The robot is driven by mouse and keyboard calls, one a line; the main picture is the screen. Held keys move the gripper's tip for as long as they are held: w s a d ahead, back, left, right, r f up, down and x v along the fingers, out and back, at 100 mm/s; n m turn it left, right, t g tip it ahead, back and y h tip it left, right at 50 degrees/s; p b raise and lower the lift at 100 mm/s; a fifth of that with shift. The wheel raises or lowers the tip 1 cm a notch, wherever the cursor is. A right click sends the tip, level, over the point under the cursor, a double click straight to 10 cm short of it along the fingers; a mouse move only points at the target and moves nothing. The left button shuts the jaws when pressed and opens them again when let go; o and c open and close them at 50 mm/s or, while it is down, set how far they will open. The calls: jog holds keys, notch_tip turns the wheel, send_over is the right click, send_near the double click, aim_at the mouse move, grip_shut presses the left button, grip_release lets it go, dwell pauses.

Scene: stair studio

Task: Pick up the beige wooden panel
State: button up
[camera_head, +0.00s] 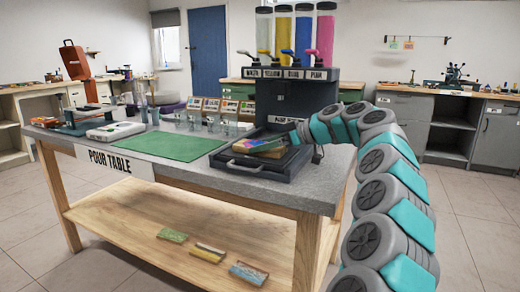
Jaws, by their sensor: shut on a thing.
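A black dispenser (290,97) with several paint cylinders stands behind the tray. A green mat (170,146) and a row of cups lie left. Painted panels rest on the lower shelf (130,222). Floor is clear at right.

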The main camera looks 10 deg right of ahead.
jog(key=shift+c, duration=0.9)
jog(key=shift+r, duration=0.2)
